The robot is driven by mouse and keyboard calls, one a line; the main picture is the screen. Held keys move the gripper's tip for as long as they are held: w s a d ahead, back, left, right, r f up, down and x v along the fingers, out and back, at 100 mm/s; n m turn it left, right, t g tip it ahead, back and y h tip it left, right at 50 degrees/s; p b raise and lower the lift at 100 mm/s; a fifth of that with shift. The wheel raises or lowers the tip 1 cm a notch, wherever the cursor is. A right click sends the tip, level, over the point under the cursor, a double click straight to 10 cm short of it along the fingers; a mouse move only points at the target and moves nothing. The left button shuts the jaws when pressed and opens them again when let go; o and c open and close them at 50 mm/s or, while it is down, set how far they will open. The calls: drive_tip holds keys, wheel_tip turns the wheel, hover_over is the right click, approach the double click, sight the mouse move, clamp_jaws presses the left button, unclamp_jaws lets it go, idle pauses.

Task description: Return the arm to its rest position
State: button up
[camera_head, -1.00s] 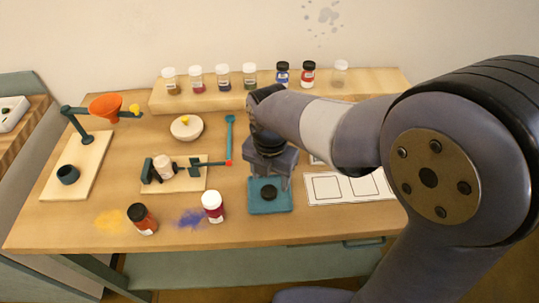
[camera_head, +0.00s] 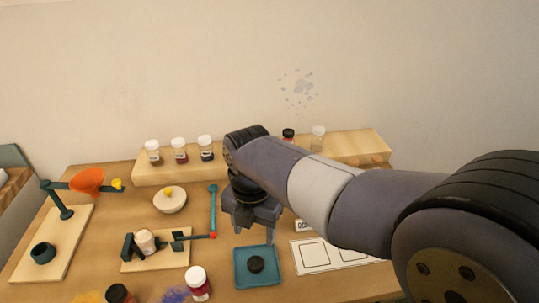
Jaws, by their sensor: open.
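My arm reaches in from the right over the table. My gripper (camera_head: 254,228) points down above the back edge of a teal square tray (camera_head: 243,283). Its jaws are open, with nothing seen between them. A black round lid (camera_head: 256,264) lies in the tray, in front of the gripper and apart from it. My arm hides part of the jar shelf behind it.
A wooden shelf (camera_head: 350,146) with several jars stands at the back. A white card (camera_head: 318,256) lies right of the tray.

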sight(256, 263)
wheel_tip(256, 263, down, 11)
drive_tip(key=shift+f+b, duration=0.2)
drive_tip(key=shift+b, duration=0.1)
drive_tip(key=shift+f+b, duration=0.3)
drive_tip(key=shift+f, duration=0.05)
